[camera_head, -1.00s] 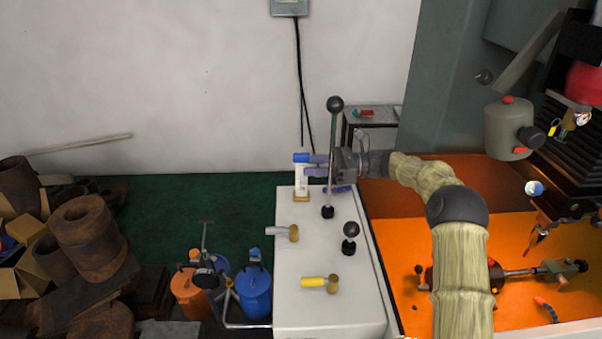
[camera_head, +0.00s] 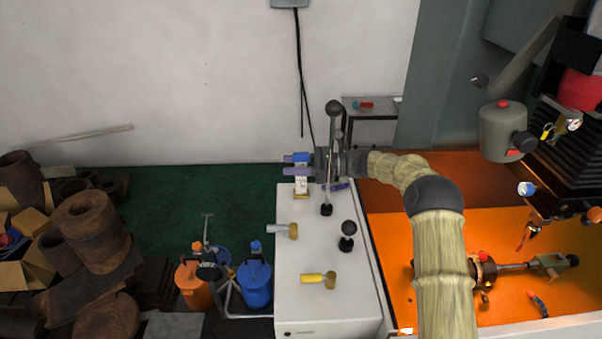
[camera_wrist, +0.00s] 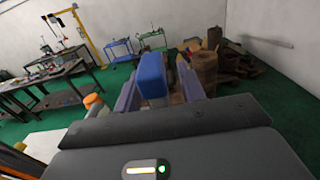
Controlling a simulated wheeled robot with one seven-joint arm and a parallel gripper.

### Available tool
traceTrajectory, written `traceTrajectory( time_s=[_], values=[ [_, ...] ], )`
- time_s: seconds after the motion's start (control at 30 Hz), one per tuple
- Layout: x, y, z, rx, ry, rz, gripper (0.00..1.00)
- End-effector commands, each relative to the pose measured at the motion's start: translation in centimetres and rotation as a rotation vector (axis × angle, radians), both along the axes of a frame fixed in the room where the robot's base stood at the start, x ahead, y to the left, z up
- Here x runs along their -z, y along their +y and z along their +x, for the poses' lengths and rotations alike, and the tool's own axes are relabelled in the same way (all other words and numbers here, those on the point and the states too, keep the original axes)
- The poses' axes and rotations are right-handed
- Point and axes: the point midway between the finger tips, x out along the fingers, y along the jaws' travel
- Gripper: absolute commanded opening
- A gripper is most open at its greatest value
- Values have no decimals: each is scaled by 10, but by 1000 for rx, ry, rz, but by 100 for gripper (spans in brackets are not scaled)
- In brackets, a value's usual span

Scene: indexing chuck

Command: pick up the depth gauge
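The upright blue-and-white piece, which I take for the depth gauge, has a blue top (camera_head: 301,157), a white body and a tan foot (camera_head: 300,195). It stands at the back left of the white cabinet top. In the wrist view its blue upper part (camera_wrist: 152,78) is between my gripper's purple fingers. My gripper (camera_head: 296,165) reaches in from the right at the height of the blue top. The fingers (camera_wrist: 160,88) are apart, with a gap showing on the right side of the blue part; contact on the left is unclear.
A tall black-knobbed lever (camera_head: 333,108) stands close by my gripper. A blue-purple item (camera_head: 338,187) lies behind the lever.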

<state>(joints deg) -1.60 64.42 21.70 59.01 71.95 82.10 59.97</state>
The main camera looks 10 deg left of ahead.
Motion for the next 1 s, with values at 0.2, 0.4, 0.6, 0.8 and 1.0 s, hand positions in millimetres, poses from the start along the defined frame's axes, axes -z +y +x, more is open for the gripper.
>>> traceTrajectory(
  time_s=[0.2, 0.4, 0.6, 0.8, 1.0],
  values=[
    [0, 0, 0, 0, 0, 0, 40],
    [0, 0, 0, 0, -1, 0, 32],
    [0, 0, 0, 0, -1, 0, 0],
    [-1, 0, 0, 0, -1, 1, 0],
    [-4, 0, 0, 0, -4, 2, 0]
  ],
)
